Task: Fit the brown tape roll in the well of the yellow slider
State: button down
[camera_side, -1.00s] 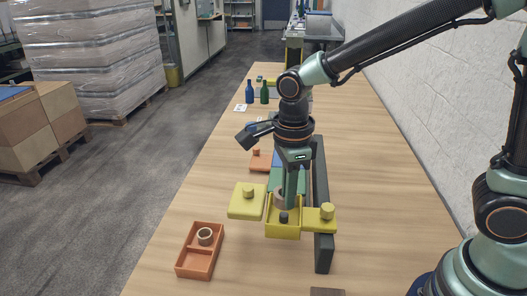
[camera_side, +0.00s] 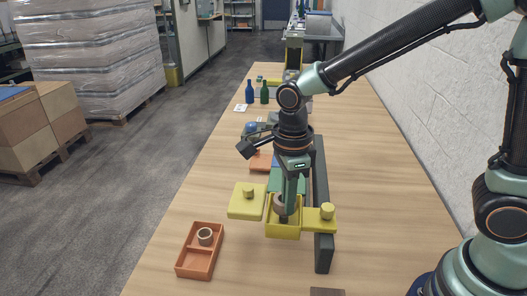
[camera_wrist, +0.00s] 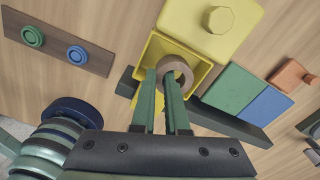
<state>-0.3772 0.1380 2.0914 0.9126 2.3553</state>
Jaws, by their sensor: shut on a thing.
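The yellow slider (camera_side: 270,230) is an open box with an arm at its right that carries a yellow knob (camera_side: 327,211). My gripper (camera_side: 284,216) is shut on the brown tape roll (camera_side: 279,204) at the slider's well. In the wrist view my fingertips (camera_wrist: 165,75) close on the roll (camera_wrist: 183,66), and the yellow walls (camera_wrist: 150,50) of the well surround it. The roll looks low at the well's opening. The fingers hide part of it, and I cannot tell whether it touches the well's floor.
A yellow lid with a knob (camera_side: 240,208) lies left of the slider. An orange tray (camera_side: 196,262) at the front left holds another, paler roll (camera_side: 205,236).

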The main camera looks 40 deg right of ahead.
jog(key=shift+f, duration=1.25)
dwell(0.4)
jog(key=c, duration=0.8)
grip_release()
jog(key=shift+c, duration=0.2)
jog(key=shift+r, duration=3.5)
